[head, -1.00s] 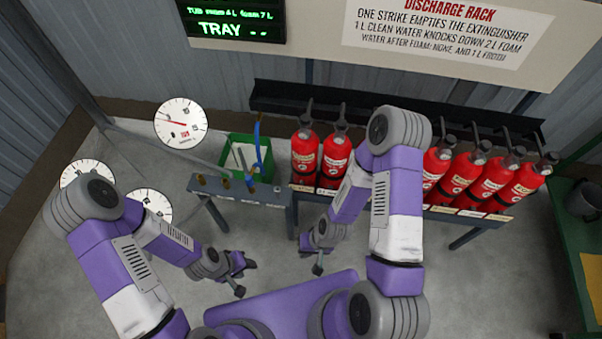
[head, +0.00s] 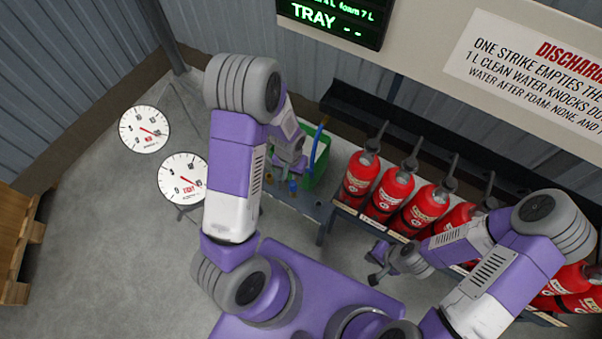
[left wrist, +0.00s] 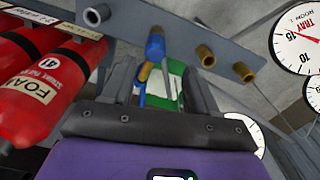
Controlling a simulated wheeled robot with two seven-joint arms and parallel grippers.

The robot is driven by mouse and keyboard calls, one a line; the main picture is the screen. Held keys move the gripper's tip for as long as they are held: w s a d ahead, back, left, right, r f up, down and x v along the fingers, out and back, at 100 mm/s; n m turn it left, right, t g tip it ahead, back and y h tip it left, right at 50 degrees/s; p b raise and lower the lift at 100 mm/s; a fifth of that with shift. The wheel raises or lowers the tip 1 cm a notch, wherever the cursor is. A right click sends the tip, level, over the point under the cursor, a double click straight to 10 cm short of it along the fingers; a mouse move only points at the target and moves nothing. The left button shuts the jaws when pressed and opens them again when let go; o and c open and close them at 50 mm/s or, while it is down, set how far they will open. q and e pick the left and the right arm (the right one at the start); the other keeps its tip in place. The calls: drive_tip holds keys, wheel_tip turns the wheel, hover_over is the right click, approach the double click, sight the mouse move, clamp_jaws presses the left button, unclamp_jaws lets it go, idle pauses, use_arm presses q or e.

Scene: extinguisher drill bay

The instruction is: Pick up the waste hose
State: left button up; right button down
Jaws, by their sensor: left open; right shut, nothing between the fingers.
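A blue hose (head: 319,147) rises from the green bin beside the low grey bench in the head view. In the left wrist view a blue hose end with a brass tip (left wrist: 155,48) stands at the bench's edge; I cannot tell whether it is the waste hose. My left gripper (head: 287,176) is over the bench, partly hidden by its own arm. In the left wrist view its open fingers (left wrist: 160,90) frame the blue piece, which appears beyond the tips, apart from them. My right gripper (head: 378,269) is shut and empty in front of the extinguisher rack.
The green bin (head: 322,168) stands behind the grey bench (head: 310,207). Brass fittings (left wrist: 205,56) line the bench edge. Red extinguishers (head: 388,193) stand in the rack at right. Round gauges (head: 183,178) are at left. The floor at far left is open, with a wooden pallet (head: 18,245).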

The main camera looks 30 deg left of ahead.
sight(293, 182)
use_arm(q)
drive_tip(key=f, duration=0.2)
drive_tip(key=f+b, duration=0.1)
drive_tip(key=f, duration=0.1)
drive_tip(key=f+b, duration=0.1)
drive_tip(key=f, duration=0.1)
drive_tip(key=shift+s+d, duration=0.15)
drive_tip(key=shift+d, duration=0.2)
drive_tip(key=shift+f, duration=0.4)
clamp_jaws()
